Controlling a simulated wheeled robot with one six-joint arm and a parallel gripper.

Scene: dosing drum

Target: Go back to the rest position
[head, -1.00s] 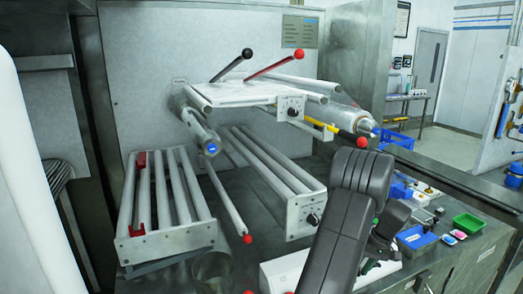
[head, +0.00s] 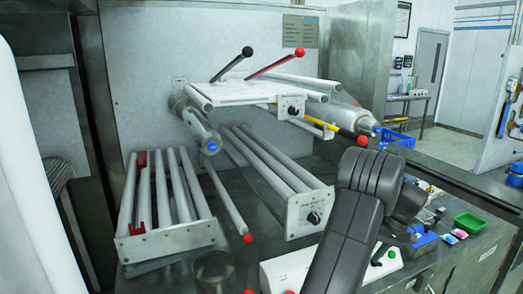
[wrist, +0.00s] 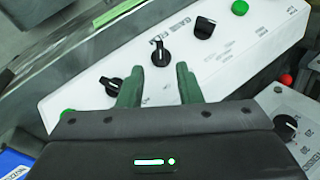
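My gripper (wrist: 159,83) shows in the wrist view with its two greenish fingers apart and nothing between them. Beyond the fingertips is a white control panel (wrist: 215,65) with black knobs (wrist: 163,51) and green buttons. I cannot tell the exact gap between the fingers and the panel. In the head view my dark arm stands in front of the same panel (head: 285,270) and hides part of it; my gripper is not clearly seen there.
Roller racks stand on the bench, one at left (head: 165,235) and one in the middle (head: 300,210). Levers with black (head: 247,51) and red (head: 300,52) balls rise above. A green tray (head: 468,222) and a blue box (head: 423,240) lie at right.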

